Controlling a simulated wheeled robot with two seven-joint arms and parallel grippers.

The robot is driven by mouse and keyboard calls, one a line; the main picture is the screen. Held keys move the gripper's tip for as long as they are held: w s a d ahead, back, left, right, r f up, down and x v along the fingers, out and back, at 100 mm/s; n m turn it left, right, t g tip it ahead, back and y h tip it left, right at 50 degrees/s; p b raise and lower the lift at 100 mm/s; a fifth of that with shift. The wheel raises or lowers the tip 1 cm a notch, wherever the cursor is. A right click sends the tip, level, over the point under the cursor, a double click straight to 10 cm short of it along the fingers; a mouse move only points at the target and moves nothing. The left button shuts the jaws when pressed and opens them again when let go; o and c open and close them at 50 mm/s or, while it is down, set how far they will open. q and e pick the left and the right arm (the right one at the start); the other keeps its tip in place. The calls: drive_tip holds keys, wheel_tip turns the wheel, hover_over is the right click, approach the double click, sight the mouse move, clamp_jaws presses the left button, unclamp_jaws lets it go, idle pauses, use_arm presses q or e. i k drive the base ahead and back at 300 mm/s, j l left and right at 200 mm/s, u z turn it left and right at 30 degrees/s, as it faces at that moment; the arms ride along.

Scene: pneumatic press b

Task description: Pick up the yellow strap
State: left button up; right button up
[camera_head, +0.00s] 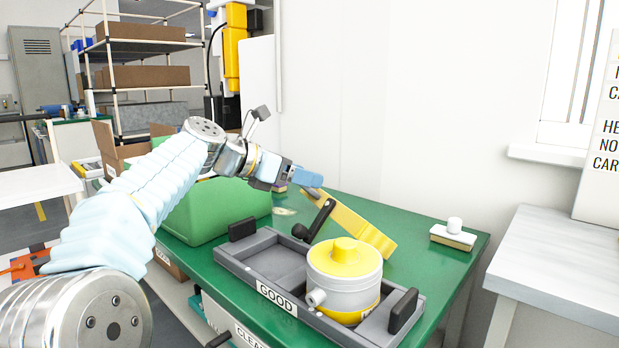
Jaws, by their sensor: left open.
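The yellow strap (352,226) is a long flat yellow piece behind the grey tray on the green table. It slants from upper left to lower right, and its lower part is partly hidden by the yellow-lidded pot. My left gripper (316,190) is open at the strap's upper left end. Its fingers overlap that end in the picture; I cannot tell whether they touch it. My right gripper is not in view.
A green bin (225,212) stands at left. A small block with a white knob (453,234) sits at the table's right end.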

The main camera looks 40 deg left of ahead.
sight(356, 226)
drive_tip(key=k+j, duration=0.25)
drive_tip(key=k, duration=0.2)
drive_tip(key=k+j, duration=0.25)
drive_tip(key=k, duration=0.25)
drive_tip(key=k+j, duration=0.25)
drive_tip(key=k, duration=0.2)
